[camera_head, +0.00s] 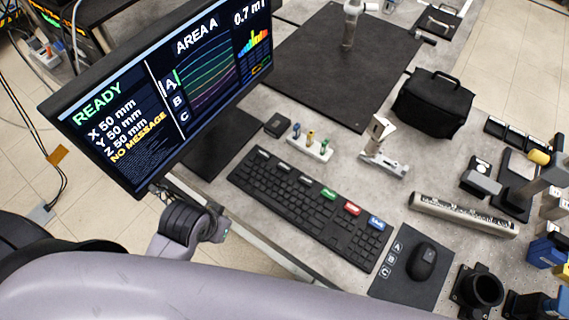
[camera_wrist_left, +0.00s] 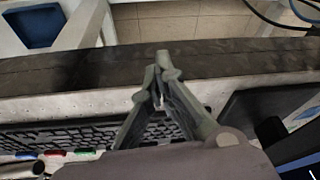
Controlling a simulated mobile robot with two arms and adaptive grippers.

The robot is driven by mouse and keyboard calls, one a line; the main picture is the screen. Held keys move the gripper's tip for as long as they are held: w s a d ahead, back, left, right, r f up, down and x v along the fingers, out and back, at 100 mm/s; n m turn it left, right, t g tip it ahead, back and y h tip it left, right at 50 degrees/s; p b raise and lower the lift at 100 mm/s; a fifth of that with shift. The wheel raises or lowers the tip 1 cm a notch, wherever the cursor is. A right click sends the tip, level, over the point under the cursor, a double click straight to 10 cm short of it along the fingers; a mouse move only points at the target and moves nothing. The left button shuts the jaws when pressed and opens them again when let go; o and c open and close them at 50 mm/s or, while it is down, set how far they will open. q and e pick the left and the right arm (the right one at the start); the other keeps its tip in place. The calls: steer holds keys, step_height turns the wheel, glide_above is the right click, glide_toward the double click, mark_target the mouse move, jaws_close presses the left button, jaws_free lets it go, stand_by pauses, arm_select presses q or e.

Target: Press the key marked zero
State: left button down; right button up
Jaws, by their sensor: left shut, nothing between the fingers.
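The black keyboard (camera_head: 285,198) lies on the grey bench to the right of the monitor. Its number pad (camera_head: 357,240) is at its lower right end; the key marked zero is too small to pick out. Green, red and blue keys sit along its far edge. My left gripper (camera_wrist_left: 160,62) is shut and empty in the left wrist view, its fingertips together. Part of the keyboard (camera_wrist_left: 60,134) shows behind and left of the fingers there. In the head view my left arm crosses the bottom, and the fingers are hard to make out. My right gripper is not in view.
The monitor (camera_head: 160,90) reads READY and NO MESSAGE and stands left of the keyboard. A mouse (camera_head: 421,261) lies on a dark pad (camera_head: 398,284) right of it. A small vial rack (camera_head: 310,149) and a ruled bar (camera_head: 463,214) are nearby. A black bag (camera_head: 433,103) stands behind.

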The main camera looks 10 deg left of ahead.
arm_select(q)
steer(key=w+a+r+m+t+y, duration=0.3)
steer(key=w+r+m+t, duration=0.6)
steer(key=w+r, duration=1)
steer(key=w+d+r+m+t+h, duration=0.25)
steer(key=d+r+m+t, duration=0.2)
steer(key=r+t, duration=0.4)
steer(key=s+d+r+m+g+h, duration=0.2)
steer(key=d+r+m+h, duration=0.2)
steer(key=d+m+h, duration=0.45)
steer(key=s+d+r+m+g+h, duration=0.2)
steer(key=d+r+m+h, duration=0.3)
steer(key=m, duration=0.6)
steer(key=s+d+f+m+g, duration=0.1)
steer(key=d+f+m+g, duration=0.2)
steer(key=f+m+g, duration=0.35)
steer(key=s+d+f+m+g, duration=0.1)
steer(key=d+f+m+g, duration=0.25)
steer(key=f+m, duration=0.5)
steer(key=w+a+f+m+y, duration=0.3)
steer(key=a+f+y, duration=0.3)
steer(key=a+f, duration=0.3)
steer(key=shift+w+a+m+g+y, duration=0.2)
steer(key=shift+a+m+g+y, duration=0.15)
steer(key=shift+a+m, duration=0.35)
